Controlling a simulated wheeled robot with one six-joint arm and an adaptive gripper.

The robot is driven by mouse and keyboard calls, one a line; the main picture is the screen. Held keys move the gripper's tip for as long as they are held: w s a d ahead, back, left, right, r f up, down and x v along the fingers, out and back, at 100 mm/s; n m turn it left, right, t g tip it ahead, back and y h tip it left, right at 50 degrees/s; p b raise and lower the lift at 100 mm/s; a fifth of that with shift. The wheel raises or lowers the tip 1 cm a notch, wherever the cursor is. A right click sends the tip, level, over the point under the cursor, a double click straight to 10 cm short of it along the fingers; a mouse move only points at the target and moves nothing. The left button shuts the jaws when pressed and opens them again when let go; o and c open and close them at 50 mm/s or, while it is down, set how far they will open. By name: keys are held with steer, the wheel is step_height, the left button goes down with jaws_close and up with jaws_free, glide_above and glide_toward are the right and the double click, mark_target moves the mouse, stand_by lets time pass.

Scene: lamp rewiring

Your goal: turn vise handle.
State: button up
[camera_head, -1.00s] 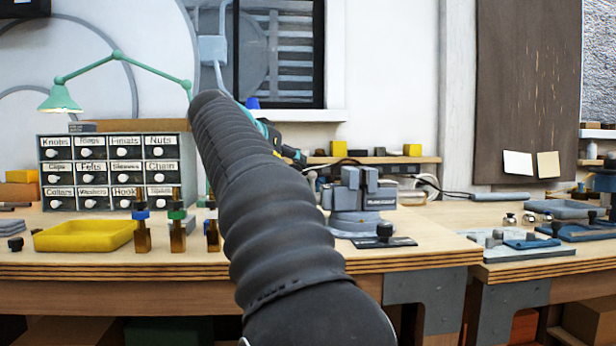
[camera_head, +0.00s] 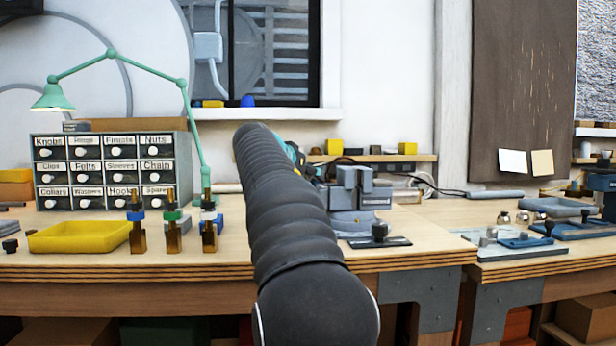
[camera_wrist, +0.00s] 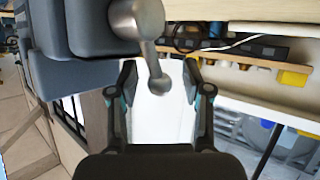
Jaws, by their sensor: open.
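The grey vise (camera_head: 352,198) stands on the workbench, just right of my arm in the head view. In the wrist view, the vise body (camera_wrist: 75,30) fills the upper left. Its metal handle (camera_wrist: 152,62) runs down from a round boss and ends in a ball. My gripper (camera_wrist: 160,78) is open, with one finger on each side of the handle's ball end. I see gaps between the handle and both fingers. In the head view, my arm hides the handle and most of my gripper.
On the workbench, several amber bottles (camera_head: 137,238) and a yellow tray (camera_head: 80,237) stand left of my arm. A dark plate with a black knob (camera_head: 379,233) lies in front of the vise. A back shelf (camera_head: 385,158) holds small blocks.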

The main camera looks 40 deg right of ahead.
jaws_close()
steer(key=shift+s+f+b, duration=0.1)
steer(key=shift+f+b, duration=0.05)
steer(key=shift+b, duration=0.6)
